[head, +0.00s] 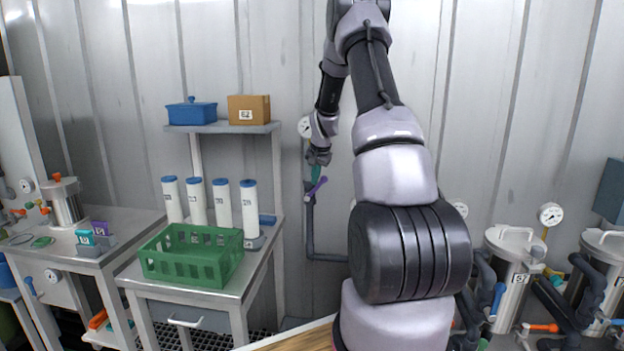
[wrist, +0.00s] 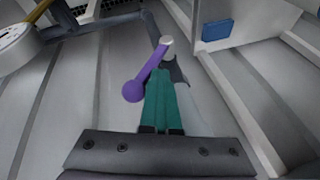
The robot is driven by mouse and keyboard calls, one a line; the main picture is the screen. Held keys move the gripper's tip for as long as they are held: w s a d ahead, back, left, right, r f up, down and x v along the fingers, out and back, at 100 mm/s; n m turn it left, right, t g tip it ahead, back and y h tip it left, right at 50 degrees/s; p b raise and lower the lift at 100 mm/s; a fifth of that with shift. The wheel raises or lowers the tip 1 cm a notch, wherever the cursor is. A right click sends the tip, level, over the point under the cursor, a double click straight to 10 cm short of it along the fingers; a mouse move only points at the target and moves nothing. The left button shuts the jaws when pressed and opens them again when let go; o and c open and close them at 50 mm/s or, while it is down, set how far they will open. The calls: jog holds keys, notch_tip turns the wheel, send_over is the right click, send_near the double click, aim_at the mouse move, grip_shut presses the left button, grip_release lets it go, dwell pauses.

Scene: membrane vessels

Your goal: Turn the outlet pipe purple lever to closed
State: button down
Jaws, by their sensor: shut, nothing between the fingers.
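The purple lever (head: 317,187) sits on a dark vertical pipe (head: 310,228) against the metal wall, slanting up to the right in the head view. In the wrist view the purple lever (wrist: 149,70) runs diagonally from a round purple end at lower left to a pale end at upper right. My gripper (head: 316,175) is at the lever; its teal fingers (wrist: 162,98) are shut together with nothing between them. The fingertips overlap the lever's right side in the wrist view; I cannot tell whether they touch it. The valve body behind is partly hidden.
A gauge (head: 305,127) is on the wall above the lever. Left of it stands a shelf table (head: 262,262) with a green crate (head: 192,255) and several white cylinders (head: 222,203). Steel vessels (head: 513,275) with pipes stand at the right.

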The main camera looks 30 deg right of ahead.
jog(key=shift+s+d+f+t+y, duration=0.45)
jog(key=shift+s+d+t+y, duration=0.15)
jog(key=shift+d+y, duration=0.25)
jog(key=d+f, duration=0.1)
jog(key=s+f, duration=0.1)
jog(key=f, duration=0.1)
jog(key=s+d+f, duration=0.1)
jog(key=shift+d+f, duration=0.25)
jog(key=shift+d, duration=0.1)
jog(key=shift+s+f, duration=0.25)
jog(key=shift+f, duration=0.05)
jog(key=shift+r, duration=0.1)
jog(key=s+d+r, duration=0.4)
jog(key=s+r, duration=0.3)
jog(key=r, duration=0.2)
jog(key=shift+d+r, duration=0.25)
